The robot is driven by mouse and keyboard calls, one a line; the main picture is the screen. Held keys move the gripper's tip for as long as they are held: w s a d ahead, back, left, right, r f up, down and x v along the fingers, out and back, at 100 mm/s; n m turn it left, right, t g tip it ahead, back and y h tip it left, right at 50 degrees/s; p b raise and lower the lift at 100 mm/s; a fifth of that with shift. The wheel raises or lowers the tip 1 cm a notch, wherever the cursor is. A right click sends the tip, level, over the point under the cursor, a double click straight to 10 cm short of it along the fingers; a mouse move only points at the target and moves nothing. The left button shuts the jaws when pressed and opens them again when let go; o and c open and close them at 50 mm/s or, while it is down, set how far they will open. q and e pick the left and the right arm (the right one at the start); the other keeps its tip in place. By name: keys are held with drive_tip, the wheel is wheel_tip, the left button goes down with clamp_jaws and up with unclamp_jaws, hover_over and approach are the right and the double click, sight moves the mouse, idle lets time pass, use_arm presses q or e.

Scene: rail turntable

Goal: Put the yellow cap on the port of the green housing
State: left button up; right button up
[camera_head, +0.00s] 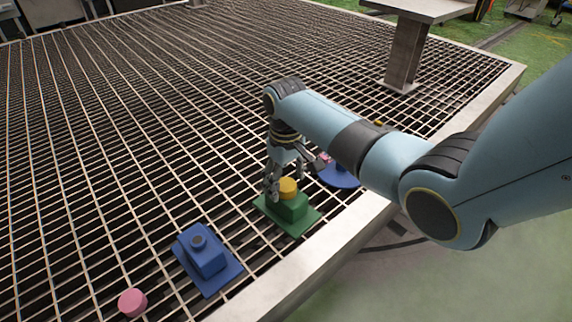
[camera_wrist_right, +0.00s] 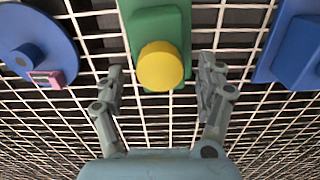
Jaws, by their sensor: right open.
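The green housing (camera_head: 290,210) stands on the grating near its front edge, with the yellow cap (camera_head: 289,187) on top of it. In the right wrist view the yellow cap (camera_wrist_right: 160,66) covers part of the top of the green housing (camera_wrist_right: 158,22). The port is not visible; I cannot tell how fully the cap is seated. My right gripper (camera_head: 285,182) is at the cap from above, its fingers apart. In the wrist view my right gripper (camera_wrist_right: 161,75) has one finger on each side of the cap, with gaps showing. My left gripper is out of view.
A blue housing (camera_head: 207,257) stands to the left, with a pink cap (camera_head: 132,302) beyond it on the grating. A round blue base (camera_head: 340,178) is to the right, partly behind my arm. A metal post (camera_head: 404,55) rises at the back. The left grating is clear.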

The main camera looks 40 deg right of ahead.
wheel_tip(320, 180, up, 11)
idle(0.3)
drive_tip(key=shift+f, duration=0.1)
use_arm(q)
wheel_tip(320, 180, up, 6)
drive_tip(key=p, duration=0.8)
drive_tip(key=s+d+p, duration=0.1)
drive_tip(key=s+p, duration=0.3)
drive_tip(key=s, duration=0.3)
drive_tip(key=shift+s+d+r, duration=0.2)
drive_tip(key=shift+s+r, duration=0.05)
use_arm(e)
drive_tip(key=s+f, duration=0.8)
drive_tip(key=s, duration=0.8)
drive_tip(key=s+f, duration=0.9)
drive_tip(key=s, duration=0.8)
drive_tip(key=s+f+h, duration=0.1)
drive_tip(key=s+f, duration=0.7)
drive_tip(key=s, duration=0.8)
drive_tip(key=shift+s+f, duration=0.2)
drive_tip(key=shift+s, duration=0.15)
